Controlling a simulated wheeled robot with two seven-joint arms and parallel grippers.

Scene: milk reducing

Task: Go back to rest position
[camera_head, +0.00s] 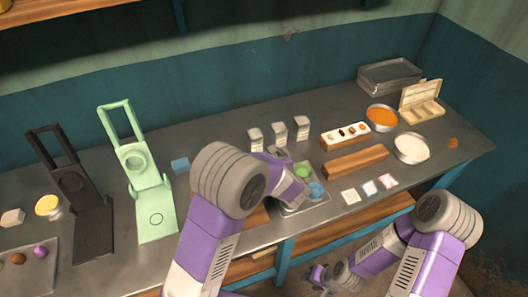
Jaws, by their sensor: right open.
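My right gripper (322,279) is low at the bottom centre, in front of the table's front edge and below its top. It is small in view, looks empty and is open. My right arm reaches it from the lower right. My left arm rises from the bottom and bends over the table's middle. My left gripper is hidden behind that arm.
The long grey table (445,152) is crowded. A black stand (92,232), a green stand (157,219), several small cartons (302,129), a wooden block (356,161), an orange-filled bowl (382,117) and a white-filled bowl (412,148) stand on it. A wooden shelf (345,232) runs below.

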